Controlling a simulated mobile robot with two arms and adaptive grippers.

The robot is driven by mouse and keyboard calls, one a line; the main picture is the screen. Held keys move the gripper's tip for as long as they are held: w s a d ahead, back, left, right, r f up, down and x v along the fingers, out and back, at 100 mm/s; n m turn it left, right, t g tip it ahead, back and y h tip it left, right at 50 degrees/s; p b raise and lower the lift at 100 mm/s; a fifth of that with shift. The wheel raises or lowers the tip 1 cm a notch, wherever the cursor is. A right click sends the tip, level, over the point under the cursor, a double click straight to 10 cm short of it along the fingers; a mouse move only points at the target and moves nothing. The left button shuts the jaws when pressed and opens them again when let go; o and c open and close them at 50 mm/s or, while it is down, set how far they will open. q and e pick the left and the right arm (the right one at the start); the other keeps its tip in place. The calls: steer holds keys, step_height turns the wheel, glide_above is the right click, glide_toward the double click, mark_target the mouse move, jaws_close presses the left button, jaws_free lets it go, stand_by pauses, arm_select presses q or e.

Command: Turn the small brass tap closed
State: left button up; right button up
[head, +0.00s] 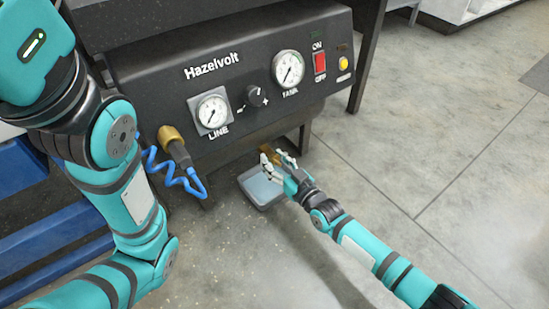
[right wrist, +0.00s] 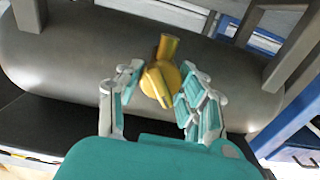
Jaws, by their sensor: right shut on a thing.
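The small brass tap (right wrist: 163,75) sits on the underside of a grey rounded tank (right wrist: 70,60) in the right wrist view. Its flat lever slants across the front of its body. My right gripper (right wrist: 160,88) has its fingers on both sides of the tap and is shut on it; the exact contact points are hard to see. In the head view the right gripper (head: 277,158) reaches under the machine, and a bit of the brass tap (head: 265,149) shows by its fingertips. My left arm is at the left of the head view; its gripper is out of frame.
The dark Hazelvolt panel (head: 240,85) with gauges and a red switch (head: 320,63) overhangs the tap. A grey tray (head: 262,190) lies on the floor below. A brass coupling with a blue coiled hose (head: 180,175) hangs at the left. Floor at the right is clear.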

steer(key=shift+m, duration=1.6)
steer(key=shift+f+p, duration=0.1)
steer(key=shift+p, duration=0.2)
steer(key=o, duration=1.2)
steer(key=v, duration=1.2)
